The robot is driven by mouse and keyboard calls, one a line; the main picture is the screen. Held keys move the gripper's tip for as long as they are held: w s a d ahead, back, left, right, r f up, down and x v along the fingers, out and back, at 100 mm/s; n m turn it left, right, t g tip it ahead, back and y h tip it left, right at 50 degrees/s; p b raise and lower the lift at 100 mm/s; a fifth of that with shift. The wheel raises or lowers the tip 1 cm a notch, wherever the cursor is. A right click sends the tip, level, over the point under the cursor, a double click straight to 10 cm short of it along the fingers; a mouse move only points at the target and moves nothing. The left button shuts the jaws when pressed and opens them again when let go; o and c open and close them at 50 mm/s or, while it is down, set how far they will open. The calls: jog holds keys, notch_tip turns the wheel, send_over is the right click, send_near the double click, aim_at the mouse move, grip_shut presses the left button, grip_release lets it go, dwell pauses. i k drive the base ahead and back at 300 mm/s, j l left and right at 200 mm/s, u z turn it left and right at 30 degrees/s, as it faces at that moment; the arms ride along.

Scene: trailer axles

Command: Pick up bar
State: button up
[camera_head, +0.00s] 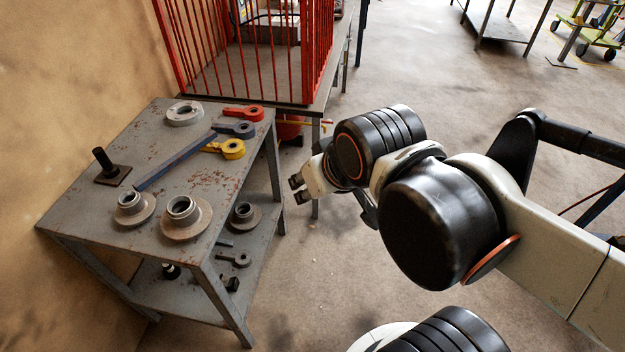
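A long, thin blue bar (176,162) lies flat and slanting across the top of the grey metal table (70,208). Its far end comes close to the dark blue and yellow tools. My gripper (297,190) is to the right of the table, past its edge and apart from the bar. Its two dark fingertips point left with a small gap between them, and nothing shows in it.
Flanged hubs (183,211) stand near the front of the tabletop. A black post on a plate (107,165), a grey ring (184,113), a red tool (243,113), a blue tool (235,129) and a yellow tool (226,149) surround the bar. A red cage (318,60) stands behind.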

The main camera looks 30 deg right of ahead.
aim_at(146, 181)
jog(key=u, duration=0.85)
jog(key=i+l+u, duration=0.1)
jog(key=l+u, duration=0.15)
jog(key=u, duration=0.2)
jog(key=l+u, duration=0.25)
jog(key=u, duration=0.15)
jog(key=l+u, duration=0.3)
jog(key=u, duration=0.15)
jog(key=l+u, duration=0.4)
jog(key=k+l+u, duration=0.2)
jog(key=l+u, duration=0.2)
jog(key=l+z, duration=0.1)
jog(key=l, duration=0.3)
jog(key=k+l, duration=0.15)
jog(key=l, duration=0.25)
jog(key=z, duration=0.05)
